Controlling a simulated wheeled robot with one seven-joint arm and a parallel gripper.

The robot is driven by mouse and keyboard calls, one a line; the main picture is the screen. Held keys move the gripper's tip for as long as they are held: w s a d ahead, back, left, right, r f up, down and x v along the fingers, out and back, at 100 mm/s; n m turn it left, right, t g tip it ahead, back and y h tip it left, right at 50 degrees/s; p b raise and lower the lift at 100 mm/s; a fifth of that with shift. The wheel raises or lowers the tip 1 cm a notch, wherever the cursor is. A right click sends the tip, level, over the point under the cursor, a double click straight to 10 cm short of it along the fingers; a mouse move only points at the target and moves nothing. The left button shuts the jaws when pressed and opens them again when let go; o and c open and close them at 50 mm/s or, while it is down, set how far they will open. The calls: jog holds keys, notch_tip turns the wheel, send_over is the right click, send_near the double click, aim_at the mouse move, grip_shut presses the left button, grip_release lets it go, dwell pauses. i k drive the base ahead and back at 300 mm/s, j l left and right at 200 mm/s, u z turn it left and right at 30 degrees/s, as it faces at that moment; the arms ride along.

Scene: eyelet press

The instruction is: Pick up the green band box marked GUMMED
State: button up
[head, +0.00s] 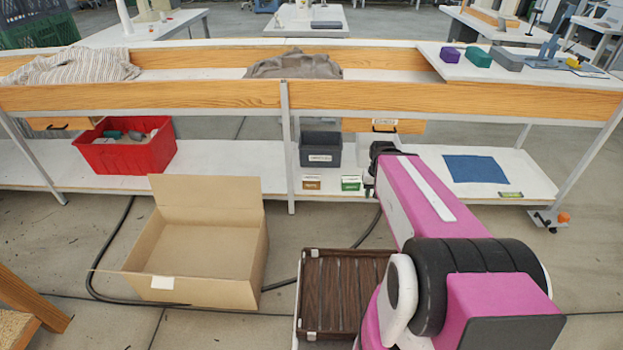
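A small green box (351,184) with a white top or band stands on the low white shelf, right of the middle post. Its lettering is too small to read. A similar brown box (311,183) stands to its left, apart from it. My gripper (370,179) is at the far end of my magenta arm, just right of the green box and close to it. The arm hides most of the gripper, so I cannot tell whether its fingers touch the box or how far apart they are.
A dark grey bin (320,150) stands behind the small boxes. A blue mat (474,169) lies right on the shelf. A red crate (125,148) is at the left. An open cardboard box (205,255) and a brown slatted tray (342,290) are in front. A wooden-edged bench (200,97) overhangs the shelf.

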aim_at(348, 183)
jog(key=i+l, duration=0.8)
jog(key=i, duration=0.25)
jog(key=k+j, duration=0.1)
jog(key=j, duration=0.55)
jog(key=k+j, duration=0.15)
jog(key=j, duration=0.2)
